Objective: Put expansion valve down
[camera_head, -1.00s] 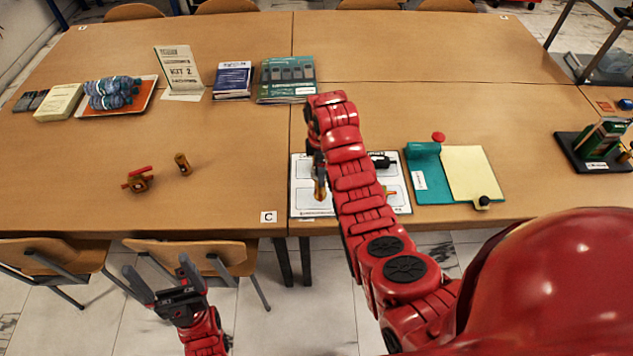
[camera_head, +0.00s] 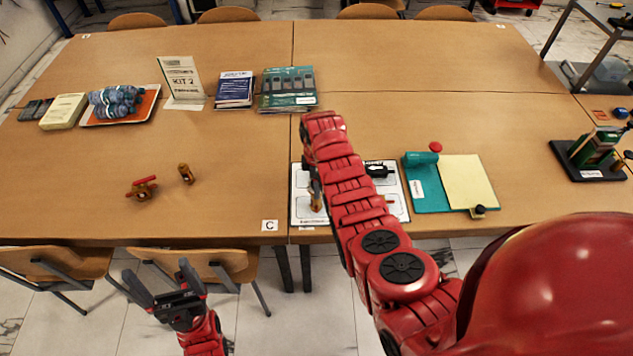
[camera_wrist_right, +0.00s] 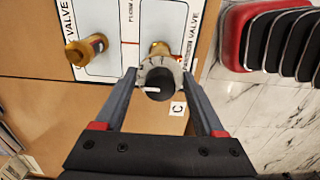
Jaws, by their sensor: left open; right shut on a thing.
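The expansion valve (camera_wrist_right: 158,84), a brass body with a dark round cap, is between the fingertips of my right gripper (camera_wrist_right: 158,77). The gripper is shut on it, over a printed box on the white layout sheet (camera_wrist_right: 120,72). I cannot tell whether its lower end touches the sheet. In the head view, a brass part of the valve (camera_head: 316,196) shows left of my red right arm, over the sheet (camera_head: 303,217). My right fingers are mostly hidden there. My left gripper (camera_head: 157,272) is open and empty, in front of the table's near edge.
Another brass fitting (camera_wrist_right: 85,50) is on the sheet beside the held valve. A red-handled valve (camera_head: 142,188) and a small brass part (camera_head: 186,174) stand on the left table. A teal clipboard (camera_head: 428,190) lies right of the sheet. Bare table surrounds the C label (camera_head: 269,226).

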